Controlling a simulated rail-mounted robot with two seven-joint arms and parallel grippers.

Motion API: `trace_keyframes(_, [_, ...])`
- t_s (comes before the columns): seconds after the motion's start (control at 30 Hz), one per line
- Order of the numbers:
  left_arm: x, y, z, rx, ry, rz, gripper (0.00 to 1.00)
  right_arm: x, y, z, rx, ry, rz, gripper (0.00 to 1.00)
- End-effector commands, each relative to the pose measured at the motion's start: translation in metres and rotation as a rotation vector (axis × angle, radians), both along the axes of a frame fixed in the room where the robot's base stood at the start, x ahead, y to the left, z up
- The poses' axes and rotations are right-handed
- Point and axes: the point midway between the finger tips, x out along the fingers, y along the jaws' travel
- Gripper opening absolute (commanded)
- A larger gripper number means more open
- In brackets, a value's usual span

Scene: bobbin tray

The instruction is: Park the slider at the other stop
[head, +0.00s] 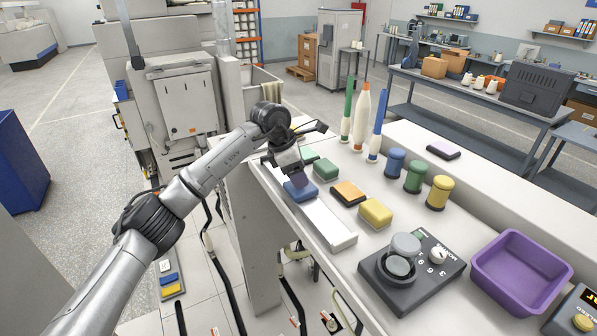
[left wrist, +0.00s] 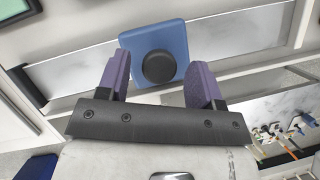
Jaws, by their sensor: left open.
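The slider is a blue block (head: 299,191) with a round black knob, which shows in the left wrist view (left wrist: 159,67). It sits on a long pale track (head: 328,224) at the left edge of the bench, toward the track's far end; the near stretch is bare. My left gripper (head: 297,179) is over the slider, partly hiding it. In the left wrist view the purple fingers of my left gripper (left wrist: 162,65) are apart, one on each side of the knob with clear gaps. Whether they reach down to the knob's height I cannot tell. My right gripper is out of view.
Right of the track lie a green block (head: 326,168), an orange block (head: 348,194) and a yellow block (head: 375,212). Beyond them stand coloured bobbins (head: 414,177) and tall spindles (head: 361,118). A dial box (head: 412,272) and purple bin (head: 520,272) are nearer.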

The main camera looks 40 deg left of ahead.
Motion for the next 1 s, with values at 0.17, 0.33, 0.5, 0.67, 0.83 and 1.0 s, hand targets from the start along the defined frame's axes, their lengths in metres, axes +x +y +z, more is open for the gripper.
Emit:
trace_keyframes(0.17, [0.0007, -0.0005, -0.0019, -0.001, -0.001, 0.0, 0.6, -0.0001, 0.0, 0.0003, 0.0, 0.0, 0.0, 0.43])
trace_keyframes(0.33, [0.0006, -0.0005, -0.0018, 0.0, 0.0, 0.0, 0.59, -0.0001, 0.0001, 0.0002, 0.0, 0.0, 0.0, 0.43])
trace_keyframes(0.5, [0.0005, -0.0003, -0.0017, 0.0, 0.0, 0.0, 0.43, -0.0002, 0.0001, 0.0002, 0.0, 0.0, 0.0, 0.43])
trace_keyframes(0.67, [0.0005, -0.0003, -0.0017, 0.0, 0.0, 0.0, 0.28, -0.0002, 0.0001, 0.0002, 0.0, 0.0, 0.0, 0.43])
trace_keyframes(0.83, [0.0004, -0.0003, -0.0016, 0.0, 0.0, 0.001, 0.11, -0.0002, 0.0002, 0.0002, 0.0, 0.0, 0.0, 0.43])
trace_keyframes(1.0, [0.0004, -0.0002, -0.0016, 0.0, 0.0, 0.001, 0.0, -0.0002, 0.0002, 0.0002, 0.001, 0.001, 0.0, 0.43])
